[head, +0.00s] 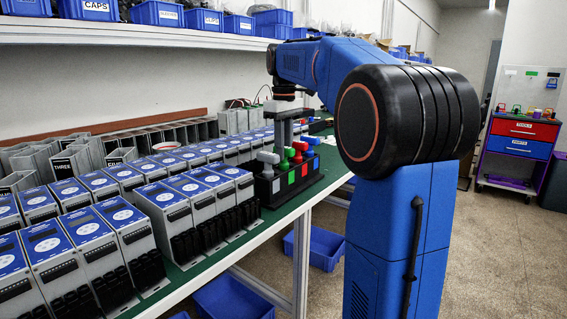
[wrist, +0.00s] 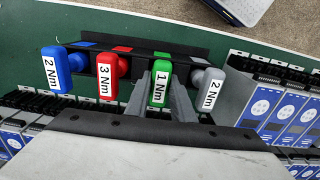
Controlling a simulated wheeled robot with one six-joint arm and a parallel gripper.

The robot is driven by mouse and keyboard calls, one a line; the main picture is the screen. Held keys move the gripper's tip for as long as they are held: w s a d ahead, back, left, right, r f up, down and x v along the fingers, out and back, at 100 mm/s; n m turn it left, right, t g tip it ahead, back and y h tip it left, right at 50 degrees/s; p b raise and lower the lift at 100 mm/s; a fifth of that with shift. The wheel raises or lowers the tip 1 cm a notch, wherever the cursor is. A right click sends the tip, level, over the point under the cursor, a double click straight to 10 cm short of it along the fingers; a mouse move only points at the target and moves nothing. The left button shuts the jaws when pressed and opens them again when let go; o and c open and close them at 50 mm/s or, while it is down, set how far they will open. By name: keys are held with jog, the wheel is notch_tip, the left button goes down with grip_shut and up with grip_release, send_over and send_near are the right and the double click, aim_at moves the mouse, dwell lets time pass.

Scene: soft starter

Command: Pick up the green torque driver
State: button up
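The green torque driver (wrist: 159,88), labelled 1 Nm, stands in a black rack (wrist: 139,66) in the wrist view. It also shows in the head view (head: 289,153), partly hidden. My gripper (wrist: 164,80) points down at the rack, with one grey finger on each side of the green handle. The fingers look spread, with a small gap at the right finger; contact on the left is hard to tell. A red 3 Nm driver (wrist: 107,77) and a blue 2 Nm driver (wrist: 57,72) stand to the left.
Rows of grey soft starters with blue tops (head: 165,196) fill the green bench (head: 328,160) beside the rack. A shelf (head: 120,35) with blue bins runs above. A red and blue drawer cart (head: 522,140) stands at the right, across open floor.

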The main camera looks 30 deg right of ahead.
grip_shut()
notch_tip(320, 180, up, 10)
jog(key=shift+r, duration=0.1)
dwell(0.4)
